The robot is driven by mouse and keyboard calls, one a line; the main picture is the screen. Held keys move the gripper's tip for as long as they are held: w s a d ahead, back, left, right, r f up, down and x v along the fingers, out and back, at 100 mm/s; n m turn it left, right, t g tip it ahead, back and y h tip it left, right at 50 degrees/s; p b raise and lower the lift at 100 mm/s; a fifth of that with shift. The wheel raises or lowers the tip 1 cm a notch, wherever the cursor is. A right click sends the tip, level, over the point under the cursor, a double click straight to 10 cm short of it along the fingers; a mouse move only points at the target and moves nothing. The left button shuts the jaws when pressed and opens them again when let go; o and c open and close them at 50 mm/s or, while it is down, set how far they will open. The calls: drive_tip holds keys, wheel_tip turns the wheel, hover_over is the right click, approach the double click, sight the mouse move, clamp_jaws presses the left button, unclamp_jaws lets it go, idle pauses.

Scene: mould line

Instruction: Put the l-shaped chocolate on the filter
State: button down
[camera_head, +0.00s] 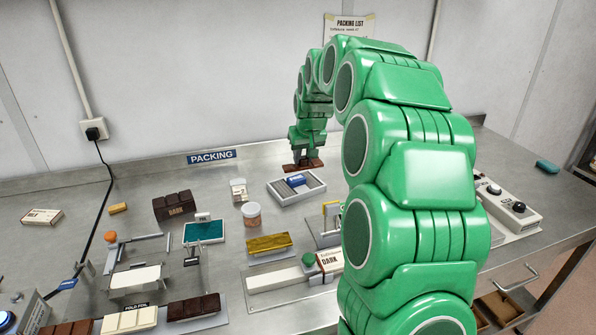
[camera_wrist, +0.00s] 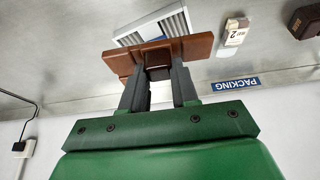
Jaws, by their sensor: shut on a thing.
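My gripper (camera_head: 304,157) is shut on a brown chocolate piece (camera_head: 312,163), held at the back of the bench. It also shows in the wrist view, where the fingers (camera_wrist: 160,72) grip its middle and brown parts (camera_wrist: 198,46) stick out on both sides. The fingers hide part of it, so its full L shape is not clear. The filter (camera_head: 308,195), a pale rectangular frame with slats, lies just in front of the chocolate in the head view. A blue item (camera_head: 296,181) shows at it. The wrist view shows the filter's slats (camera_wrist: 148,30) beyond the chocolate; I cannot tell whether they touch.
A dark chocolate block (camera_head: 173,205) is farther left. The PACKING sign (camera_head: 211,157) is at the back wall.

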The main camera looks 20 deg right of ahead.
drive_tip(key=w+f, duration=0.3)
drive_tip(key=w+d+f, duration=0.1)
drive_tip(key=w+f, duration=0.1)
drive_tip(key=w, duration=0.1)
drive_tip(key=w+f, duration=0.3)
drive_tip(key=shift+w+d+f, duration=0.2)
drive_tip(key=shift+w+f, duration=0.05)
drive_tip(key=shift+f, duration=1.3)
drive_tip(key=shift+f, duration=0.1)
drive_tip(key=c, duration=0.8)
unclamp_jaws()
drive_tip(key=shift+c, duration=0.2)
